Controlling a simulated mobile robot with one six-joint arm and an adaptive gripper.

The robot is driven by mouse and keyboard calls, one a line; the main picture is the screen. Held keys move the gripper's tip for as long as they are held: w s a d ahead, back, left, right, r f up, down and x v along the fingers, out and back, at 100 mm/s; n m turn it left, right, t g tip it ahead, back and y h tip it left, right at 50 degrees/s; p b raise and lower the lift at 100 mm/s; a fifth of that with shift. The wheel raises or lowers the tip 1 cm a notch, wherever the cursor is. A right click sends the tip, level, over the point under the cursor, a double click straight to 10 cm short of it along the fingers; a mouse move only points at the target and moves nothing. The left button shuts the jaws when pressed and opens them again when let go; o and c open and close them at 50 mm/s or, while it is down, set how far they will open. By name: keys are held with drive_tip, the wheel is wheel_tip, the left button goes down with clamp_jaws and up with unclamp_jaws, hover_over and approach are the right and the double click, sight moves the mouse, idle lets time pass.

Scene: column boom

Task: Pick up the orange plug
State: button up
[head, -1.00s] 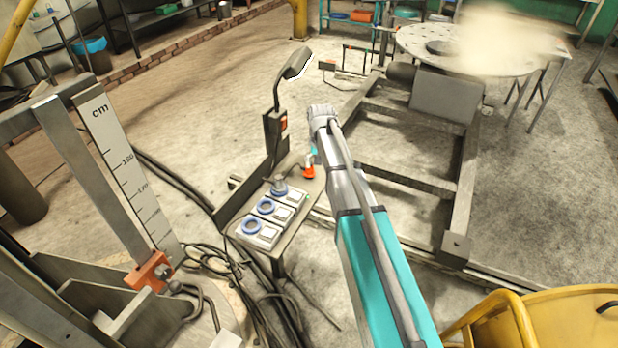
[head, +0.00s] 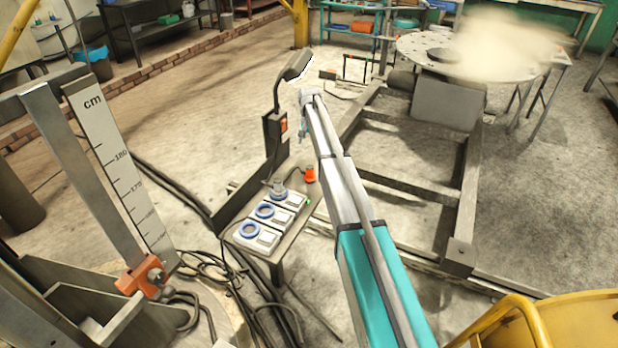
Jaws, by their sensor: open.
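The orange plug (head: 310,174) stands upright at the back right edge of the small metal stand (head: 282,228), with a dark cable beside it. My arm comes in from the lower right, and its end is above and beyond the plug. My gripper (head: 303,136) is small and partly hidden by the arm, to the upper left of the plug in the picture. It is open, empty and apart from the plug.
Several blue-ringed sockets (head: 265,211) and a grey plug (head: 279,187) are on the stand. A lamp (head: 292,70) rises behind it. A low steel frame (head: 405,185) lies to the right. Cables (head: 215,268) cover the floor at left.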

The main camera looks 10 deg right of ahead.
sight(310, 166)
drive_tip(key=shift+f, duration=0.1)
wheel_tip(310, 166, down, 8)
drive_tip(key=b, duration=0.8)
drive_tip(key=shift+f+b, duration=0.25)
drive_tip(key=shift+b, duration=0.05)
idle(0.3)
drive_tip(key=shift+s+d+f+b, duration=0.1)
drive_tip(key=shift+d+f+b, duration=0.05)
drive_tip(key=shift+f+b, duration=2.45)
clamp_jaws()
